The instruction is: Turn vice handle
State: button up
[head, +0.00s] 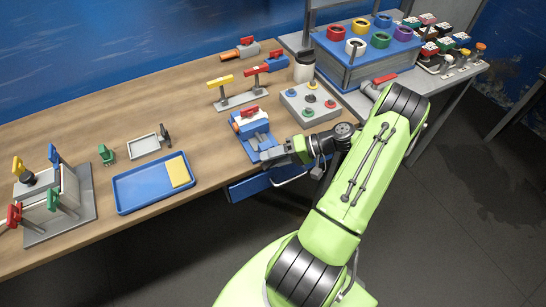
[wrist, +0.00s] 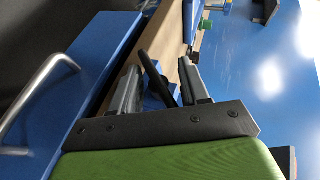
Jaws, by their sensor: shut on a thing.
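The blue vice (head: 258,140) stands near the front edge of the wooden workbench in the head view. A valve-like piece with a red handle and an orange end (head: 246,121) sits in or on top of it. My gripper (head: 268,157) reaches the vice's front side from the right. In the wrist view, my gripper (wrist: 158,72) has the dark vice handle (wrist: 154,76) between its two fingers and is shut on it. The handle bar looks tilted relative to the fingers. A bit of the vice's blue body (wrist: 153,102) shows behind it. In the head view my gripper hides the handle.
A blue drawer (head: 248,188) with a metal handle (wrist: 38,88) lies below the bench edge, close to my gripper. A grey button box (head: 309,104) stands right of the vice. A blue tray (head: 140,190) with a yellow block lies left. Bare wood separates tray and vice.

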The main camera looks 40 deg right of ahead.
jog(key=shift+s+d, duration=0.1)
jog(key=shift+d, duration=0.05)
jog(key=shift+s+d+r+p, duration=0.3)
jog(key=shift+r+p, duration=0.15)
jog(key=shift+p, duration=0.1)
jog(key=s+d+r+p, duration=0.8)
jog(key=s+r+p, duration=0.1)
jog(key=r+p, duration=0.2)
jog(key=shift+d+p, duration=0.25)
jog(key=shift+p, duration=0.25)
dwell(0.6)
